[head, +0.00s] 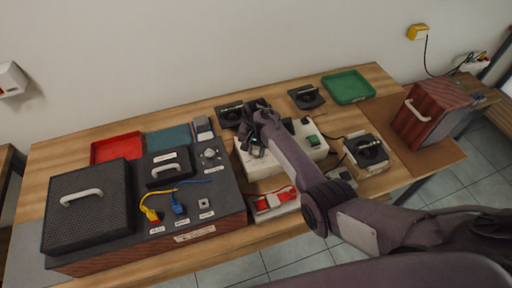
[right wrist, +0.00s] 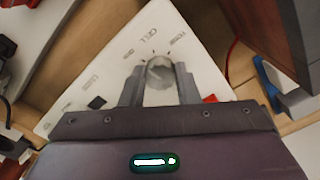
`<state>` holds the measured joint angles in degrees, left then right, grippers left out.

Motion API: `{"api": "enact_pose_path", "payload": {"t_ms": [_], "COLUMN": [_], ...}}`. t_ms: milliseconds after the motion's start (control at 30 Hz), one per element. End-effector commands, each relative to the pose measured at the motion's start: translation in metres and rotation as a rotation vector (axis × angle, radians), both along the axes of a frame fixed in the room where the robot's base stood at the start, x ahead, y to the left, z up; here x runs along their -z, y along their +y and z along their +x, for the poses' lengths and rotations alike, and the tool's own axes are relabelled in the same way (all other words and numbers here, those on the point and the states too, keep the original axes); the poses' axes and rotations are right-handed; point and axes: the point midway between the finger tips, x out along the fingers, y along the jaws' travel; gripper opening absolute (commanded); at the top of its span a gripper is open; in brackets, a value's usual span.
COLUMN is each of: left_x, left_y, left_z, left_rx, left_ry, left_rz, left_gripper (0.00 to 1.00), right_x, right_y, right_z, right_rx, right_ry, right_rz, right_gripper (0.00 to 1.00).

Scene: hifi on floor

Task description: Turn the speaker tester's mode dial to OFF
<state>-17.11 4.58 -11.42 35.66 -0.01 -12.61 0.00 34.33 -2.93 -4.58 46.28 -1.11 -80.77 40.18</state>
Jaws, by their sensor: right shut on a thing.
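The tester is a white box (head: 277,165) in the middle of the table in the head view. Its white face (right wrist: 105,85) fills much of the right wrist view. The grey round mode dial (right wrist: 160,72) stands on this face with small printed labels around it, too blurred to read surely. My right gripper (right wrist: 158,82) is shut on the dial, one finger on each side. In the head view the same gripper (head: 257,143) is over the box's left part, and the arm hides the dial. My left gripper is in neither view.
A dark unit with a grey knob (head: 210,156) and yellow and blue plugs stands left of the tester. A red tray (head: 117,147) and a green tray (head: 348,87) lie at the back. A red-brown box with a handle (head: 430,112) stands at the right.

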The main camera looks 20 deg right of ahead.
Motion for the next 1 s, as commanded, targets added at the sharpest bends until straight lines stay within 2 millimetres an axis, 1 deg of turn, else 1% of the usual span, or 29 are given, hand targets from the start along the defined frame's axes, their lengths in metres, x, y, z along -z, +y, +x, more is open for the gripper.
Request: {"api": "enact_pose_path", "payload": {"t_ms": [33, 200, 700, 1000], "left_x": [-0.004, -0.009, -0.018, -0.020], "left_y": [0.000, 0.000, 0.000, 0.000], "left_z": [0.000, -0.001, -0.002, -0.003], "left_rx": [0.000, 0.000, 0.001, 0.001], "left_ry": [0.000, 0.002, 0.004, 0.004], "left_rz": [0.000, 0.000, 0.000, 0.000], "left_gripper": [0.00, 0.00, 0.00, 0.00], "right_x": [-0.004, -0.003, -0.003, -0.002], "right_y": [0.000, -0.001, -0.001, -0.002], "right_z": [0.001, 0.001, 0.002, 0.002], "right_rx": [-0.046, -0.208, -0.677, -0.895], "right_ry": [-0.004, -0.003, -0.005, -0.005], "right_rz": [0.000, -0.001, -0.001, -0.002], "right_gripper": [0.06, 0.06, 0.06, 0.06]}}
